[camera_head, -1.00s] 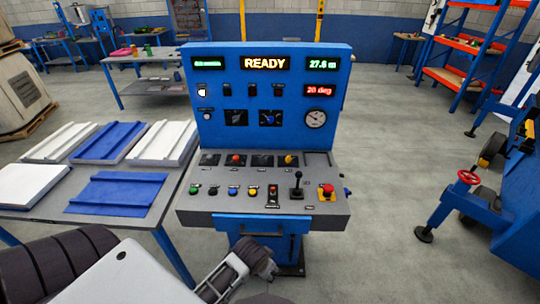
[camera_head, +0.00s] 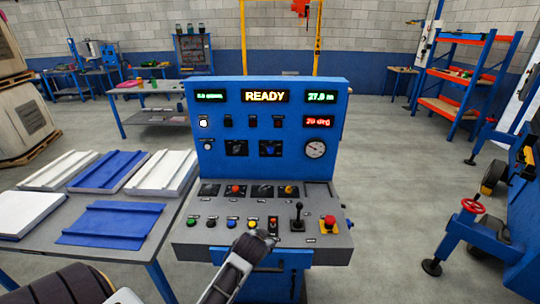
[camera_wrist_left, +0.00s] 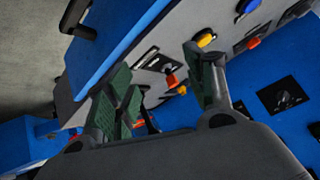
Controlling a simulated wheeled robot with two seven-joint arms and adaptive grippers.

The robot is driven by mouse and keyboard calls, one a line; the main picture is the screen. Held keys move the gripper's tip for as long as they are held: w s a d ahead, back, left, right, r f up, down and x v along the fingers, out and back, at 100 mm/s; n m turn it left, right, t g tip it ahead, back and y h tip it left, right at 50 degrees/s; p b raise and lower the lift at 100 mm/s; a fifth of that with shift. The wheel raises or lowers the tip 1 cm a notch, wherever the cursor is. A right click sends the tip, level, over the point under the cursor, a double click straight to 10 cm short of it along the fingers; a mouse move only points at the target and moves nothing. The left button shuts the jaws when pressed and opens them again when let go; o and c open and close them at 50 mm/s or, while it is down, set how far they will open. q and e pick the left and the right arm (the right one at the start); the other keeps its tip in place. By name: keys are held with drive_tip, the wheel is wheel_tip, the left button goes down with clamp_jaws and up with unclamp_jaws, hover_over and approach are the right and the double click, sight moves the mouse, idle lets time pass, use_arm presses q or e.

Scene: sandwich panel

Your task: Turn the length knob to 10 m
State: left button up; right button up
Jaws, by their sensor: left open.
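A blue control console (camera_head: 222,170) stands in front of me. A row of knobs on its desk includes an orange one (camera_head: 235,189), a dark one (camera_head: 262,190) and a yellow one (camera_head: 288,189). Two more dark-plated dials (camera_head: 236,148) sit on the upright panel. The labels are too small to read, so I cannot tell which is the length knob. The top-right display (camera_head: 319,96) seems to read about 27 m. My left gripper (camera_head: 258,240) is over the desk's front edge by the lower buttons. In the wrist view its fingers (camera_wrist_left: 157,62) are apart and empty.
A joystick (camera_head: 298,216) and a red stop button (camera_head: 328,222) stand on the desk's right side. A table (camera_head: 150,244) with blue and white panels is at left. A blue machine with a red handwheel (camera_head: 471,206) is at right. Floor between is clear.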

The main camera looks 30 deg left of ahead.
use_arm(q)
drive_tip(key=w+a+r+t+y, duration=0.2)
drive_tip(key=w+a+r+t, duration=0.2)
drive_tip(key=w, duration=0.8)
drive_tip(key=w+a+r+t+y, duration=0.2)
drive_tip(key=w+a+r+t, duration=0.2)
drive_tip(key=w+a+r, duration=0.4)
drive_tip(key=w+a, duration=0.1)
drive_tip(key=w, duration=0.3)
drive_tip(key=shift+w+a+r+n, duration=0.15)
drive_tip(key=shift+a+r+n, duration=0.1)
drive_tip(key=shift+a+n, duration=0.15)
drive_tip(key=shift+w+r, duration=0.1)
drive_tip(key=shift+w, duration=0.05)
use_arm(e)
drive_tip(key=shift+w+a, duration=0.1)
drive_tip(key=shift+a, duration=0.05)
